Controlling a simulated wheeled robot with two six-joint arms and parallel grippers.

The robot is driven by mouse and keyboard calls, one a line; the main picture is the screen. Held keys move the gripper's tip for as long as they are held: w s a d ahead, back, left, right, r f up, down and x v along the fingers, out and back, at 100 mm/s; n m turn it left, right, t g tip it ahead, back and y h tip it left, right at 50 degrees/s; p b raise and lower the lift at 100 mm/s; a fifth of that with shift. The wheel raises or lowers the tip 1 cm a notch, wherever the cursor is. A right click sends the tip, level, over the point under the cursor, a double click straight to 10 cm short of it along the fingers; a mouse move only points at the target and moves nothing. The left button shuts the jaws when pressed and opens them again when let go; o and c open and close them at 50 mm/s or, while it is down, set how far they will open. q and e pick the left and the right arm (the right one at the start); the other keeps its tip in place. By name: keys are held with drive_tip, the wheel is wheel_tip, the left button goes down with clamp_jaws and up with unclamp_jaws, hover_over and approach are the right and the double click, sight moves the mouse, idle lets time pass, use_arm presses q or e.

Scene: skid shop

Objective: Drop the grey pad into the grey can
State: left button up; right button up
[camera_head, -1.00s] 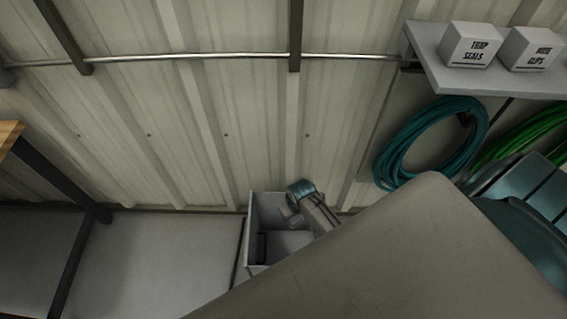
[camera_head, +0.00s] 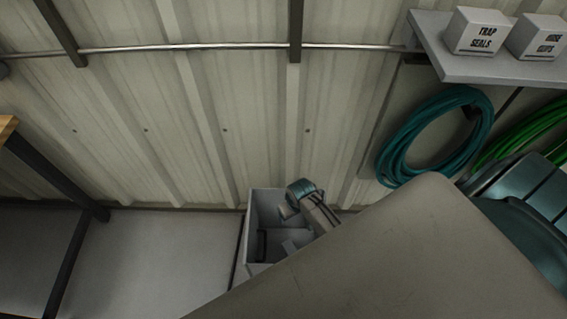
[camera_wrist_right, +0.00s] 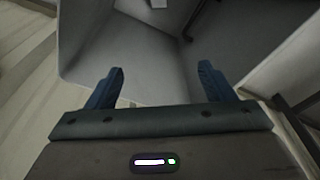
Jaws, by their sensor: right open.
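The grey can (camera_head: 254,226) is an open, square-sided bin on the floor against the wall. My right gripper (camera_head: 291,216) reaches over its mouth from the right, pointing down. In the right wrist view my right gripper (camera_wrist_right: 161,70) has its two blue fingers apart with nothing between them. The can's pale inner walls (camera_wrist_right: 90,50) spread out beneath the fingers. A light grey patch shows low inside the can in the head view; I cannot tell for certain whether it is the grey pad. My left gripper is not in view.
A ribbed metal wall (camera_head: 150,130) stands right behind the can. A shelf (camera_head: 480,68) with small labelled boxes (camera_head: 476,32) is at upper right, above a coiled teal hose (camera_head: 390,150). A dark-legged bench (camera_head: 55,180) is at left. The floor (camera_head: 140,260) left of the can is clear.

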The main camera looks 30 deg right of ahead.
wheel_tip(320, 180, up, 11)
drive_tip(key=s, duration=0.1)
drive_tip(key=shift+s+f, duration=0.2)
drive_tip(key=shift+s, duration=0.15)
idle(0.3)
